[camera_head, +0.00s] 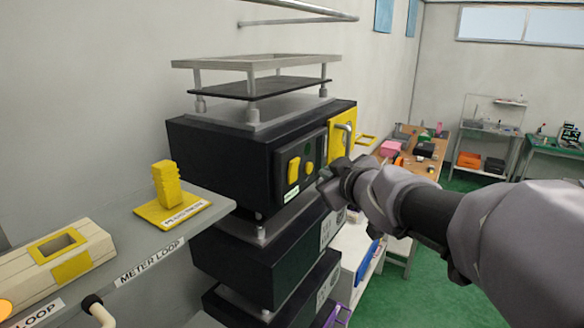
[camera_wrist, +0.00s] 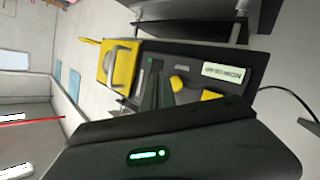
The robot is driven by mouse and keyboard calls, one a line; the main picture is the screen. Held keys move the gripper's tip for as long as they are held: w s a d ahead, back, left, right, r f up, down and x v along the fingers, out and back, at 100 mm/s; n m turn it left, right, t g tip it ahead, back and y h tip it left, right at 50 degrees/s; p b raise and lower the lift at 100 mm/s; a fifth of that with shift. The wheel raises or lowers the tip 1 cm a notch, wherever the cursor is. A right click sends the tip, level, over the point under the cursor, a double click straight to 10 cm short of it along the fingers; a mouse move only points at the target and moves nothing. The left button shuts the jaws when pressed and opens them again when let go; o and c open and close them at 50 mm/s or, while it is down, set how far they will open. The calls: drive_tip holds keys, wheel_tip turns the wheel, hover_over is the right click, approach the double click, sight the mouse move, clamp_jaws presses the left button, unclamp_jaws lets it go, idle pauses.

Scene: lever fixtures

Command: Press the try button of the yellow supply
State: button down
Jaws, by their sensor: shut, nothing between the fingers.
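The supply (camera_head: 225,155) is a black box on a rack, with yellow parts on its front panel. A small round yellow button (camera_head: 309,168) sits between a larger yellow block (camera_head: 293,170) and a yellow plate with a grey handle (camera_head: 342,130). The button also shows in the wrist view (camera_wrist: 178,84), just right of my fingers. I cannot read a "try" marking. My gripper (camera_head: 328,183) is shut and empty, close to the panel's lower right. Its fingers (camera_wrist: 155,88) point at the panel in the wrist view; contact cannot be told.
More black units (camera_head: 262,255) stand below. A shelf at left, marked METER LOOP (camera_head: 150,262), carries a yellow block on a plate (camera_head: 168,190) and a cream box (camera_head: 50,268). A cluttered workbench (camera_head: 415,150) is behind. Green floor (camera_head: 450,265) lies open at right.

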drive_tip(key=s+d, duration=0.1)
drive_tip(key=s+d+p, duration=0.1)
drive_tip(key=d, duration=0.1)
drive_tip(key=shift+s+d, duration=0.2)
drive_tip(key=shift+s, duration=0.1)
idle(0.4)
drive_tip(key=s+d+f+m+g+h+b, duration=0.2)
drive_tip(key=s+d+f+m+h+b, duration=0.15)
drive_tip(key=s+f+b, duration=0.6)
drive_tip(key=s+d+f+m+g+h+b, duration=0.15)
drive_tip(key=s+f+m+b, duration=0.3)
drive_tip(key=f+b, duration=0.9)
drive_tip(key=s+a+f+m+g+y+b, duration=0.1)
drive_tip(key=s+a+f+b, duration=0.2)
drive_tip(key=f, duration=0.5)
drive_tip(key=s+a+f+m+g+y+b, duration=0.1)
drive_tip(key=s+a+f+g+b, duration=0.1)
drive_tip(key=s+f, duration=0.6)
drive_tip(key=s+a+f+m+g+y+b, duration=0.2)
drive_tip(key=s+a+f+b, duration=0.3)
drive_tip(key=f, duration=0.4)
drive_tip(key=shift+s+f+b, duration=0.15)
drive_tip(key=shift+s+b, duration=0.6)
drive_tip(key=shift+b, duration=0.1)
drive_tip(key=shift+a, duration=0.1)
